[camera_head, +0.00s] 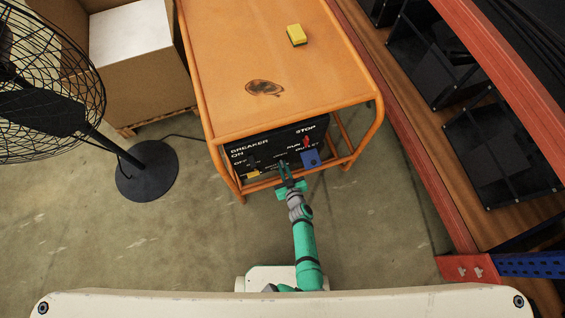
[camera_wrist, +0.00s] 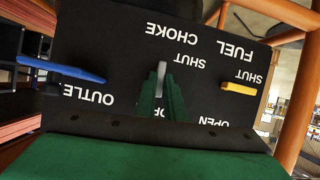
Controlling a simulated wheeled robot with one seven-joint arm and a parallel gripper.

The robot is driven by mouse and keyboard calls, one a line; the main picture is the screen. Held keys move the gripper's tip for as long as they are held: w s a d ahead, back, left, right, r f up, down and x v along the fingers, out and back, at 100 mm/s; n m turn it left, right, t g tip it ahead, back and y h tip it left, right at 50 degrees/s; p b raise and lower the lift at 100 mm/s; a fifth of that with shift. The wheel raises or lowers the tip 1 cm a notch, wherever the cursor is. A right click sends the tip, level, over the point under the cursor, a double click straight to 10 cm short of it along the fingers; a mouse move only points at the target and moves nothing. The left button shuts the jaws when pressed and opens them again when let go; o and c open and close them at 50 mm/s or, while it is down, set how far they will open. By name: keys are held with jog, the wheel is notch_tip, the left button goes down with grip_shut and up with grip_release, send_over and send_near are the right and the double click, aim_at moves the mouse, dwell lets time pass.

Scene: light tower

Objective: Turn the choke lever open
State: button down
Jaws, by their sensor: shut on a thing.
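The black control panel (camera_head: 270,148) is on the front of the orange generator frame. In the wrist view the panel (camera_wrist: 110,35) appears upside down, with the words CHOKE, SHUT and OPEN around a grey choke lever (camera_wrist: 161,70). My gripper (camera_wrist: 163,98) has its green fingers shut on this lever, which hides its lower part. The lever's visible end is beside the SHUT label. In the head view my gripper (camera_head: 286,172) reaches the panel's lower middle, and the choke lever cannot be made out there.
A yellow fuel lever (camera_wrist: 239,88) and a blue outlet lever (camera_wrist: 62,70) flank the choke lever. A red switch (camera_head: 306,142) is above the blue lever. Orange tubes frame the panel. A black fan (camera_head: 148,170) stands left, shelving (camera_head: 455,200) right.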

jog(key=shift+d+m, duration=0.15)
jog(key=shift+m, duration=0.25)
dwell(0.3)
jog(key=c, duration=1.8)
grip_release()
jog(key=shift+c, duration=0.2)
jog(key=v, duration=1)
jog(key=shift+s+d+r, duration=0.15)
jog(key=shift+s+d, duration=0.1)
jog(key=shift+s, duration=0.05)
